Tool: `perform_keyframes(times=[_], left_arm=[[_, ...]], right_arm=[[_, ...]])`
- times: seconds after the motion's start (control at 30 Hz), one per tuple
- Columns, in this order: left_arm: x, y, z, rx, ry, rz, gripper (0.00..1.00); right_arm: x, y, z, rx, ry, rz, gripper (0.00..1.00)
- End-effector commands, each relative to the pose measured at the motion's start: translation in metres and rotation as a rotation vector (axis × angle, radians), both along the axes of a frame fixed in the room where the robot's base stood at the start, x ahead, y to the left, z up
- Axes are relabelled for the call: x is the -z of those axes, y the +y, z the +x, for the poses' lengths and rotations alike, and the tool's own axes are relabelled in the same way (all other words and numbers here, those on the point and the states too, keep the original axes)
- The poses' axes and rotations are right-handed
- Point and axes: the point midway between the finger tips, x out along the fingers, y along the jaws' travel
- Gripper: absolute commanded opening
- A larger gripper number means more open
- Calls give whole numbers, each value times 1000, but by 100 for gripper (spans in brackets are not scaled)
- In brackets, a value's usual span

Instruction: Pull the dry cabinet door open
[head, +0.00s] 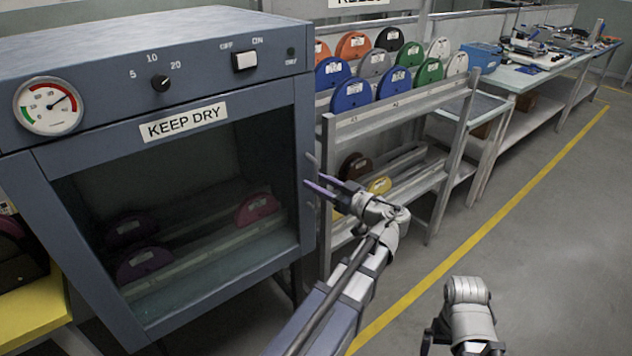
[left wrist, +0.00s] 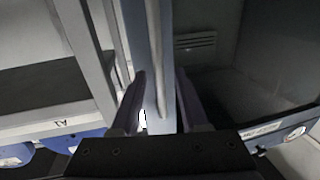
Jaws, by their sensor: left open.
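The dry cabinet (head: 165,60) is a blue-grey box with a dial, a knob, a switch and a "KEEP DRY" label, at the left in the head view. Its glass-fronted door (head: 307,200) looks shut, with several round reels dimly visible behind the glass. My left gripper (head: 315,181) is open at the door's right edge. In the left wrist view its two fingers (left wrist: 159,78) stand on either side of a pale upright bar, apparently the door handle (left wrist: 155,45). Whether they touch it I cannot tell. My right arm shows at the bottom right of the head view; its jaws are not visible.
A shelf rack (head: 345,120) with several coloured reels stands close to the cabinet's right side, near my left gripper. Work benches (head: 530,75) run behind it. A yellow stand (head: 30,310) is at the lower left. The grey floor (head: 560,220) at the right is clear.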

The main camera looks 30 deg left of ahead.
Motion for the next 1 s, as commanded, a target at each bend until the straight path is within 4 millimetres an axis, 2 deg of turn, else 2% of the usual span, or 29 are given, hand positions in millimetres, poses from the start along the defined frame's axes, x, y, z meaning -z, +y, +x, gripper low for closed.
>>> perform_keyframes(times=[0.13,0.4,0.8,1.0], left_arm=[[0,8,2,0,0,0,45],[0,9,2,0,0,0,45],[0,9,2,0,0,0,1],[0,9,2,0,0,0,0]], right_arm=[[0,0,0,0,0,0,100],[0,0,0,0,0,0,100],[0,0,0,0,0,0,100],[0,0,0,0,0,0,100]])
